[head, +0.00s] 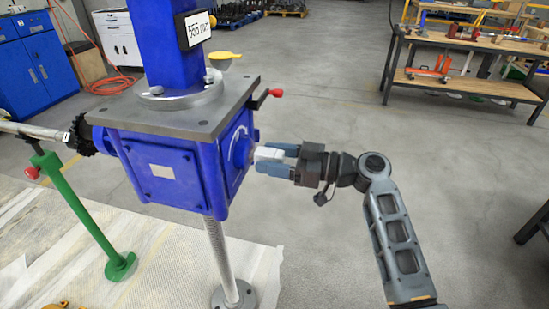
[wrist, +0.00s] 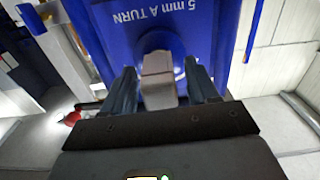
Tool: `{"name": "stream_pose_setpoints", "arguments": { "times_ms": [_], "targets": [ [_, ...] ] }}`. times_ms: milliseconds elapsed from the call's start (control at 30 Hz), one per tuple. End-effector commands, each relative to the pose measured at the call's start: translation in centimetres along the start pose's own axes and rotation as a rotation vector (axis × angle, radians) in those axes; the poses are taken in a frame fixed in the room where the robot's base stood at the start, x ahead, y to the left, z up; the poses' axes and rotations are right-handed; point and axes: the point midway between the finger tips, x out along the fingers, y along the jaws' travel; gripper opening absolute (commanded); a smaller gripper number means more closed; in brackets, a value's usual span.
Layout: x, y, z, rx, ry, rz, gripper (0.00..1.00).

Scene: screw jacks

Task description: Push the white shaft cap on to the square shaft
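The white shaft cap (head: 267,154) is at the blue hub on the right face of the screw jack's blue gearbox (head: 165,168). In the wrist view the cap (wrist: 158,88) looks pale grey and sits in front of the round blue hub. The square shaft is not clearly visible; I cannot tell how far the cap is over it. My gripper (head: 280,160) reaches in from the right with its blue-grey fingers on either side of the cap. In the wrist view my gripper (wrist: 160,82) appears open, with narrow gaps between the fingers and the cap.
A green stand (head: 75,210) supports a shaft at left. A workbench (head: 470,45) stands at back right. The floor between is clear.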

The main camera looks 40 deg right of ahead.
Motion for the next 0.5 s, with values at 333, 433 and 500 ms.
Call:
{"name": "stream_pose_setpoints", "arguments": {
  "times_ms": [333,433,500],
  "targets": [
    [-0.2,0.0,0.1,0.000,0.000,0.001,0.67],
    [-1.0,0.1,0.1,0.001,0.001,0.002,0.67],
    [-1.9,0.1,0.2,0.000,0.001,0.003,0.67]
  ]
}}
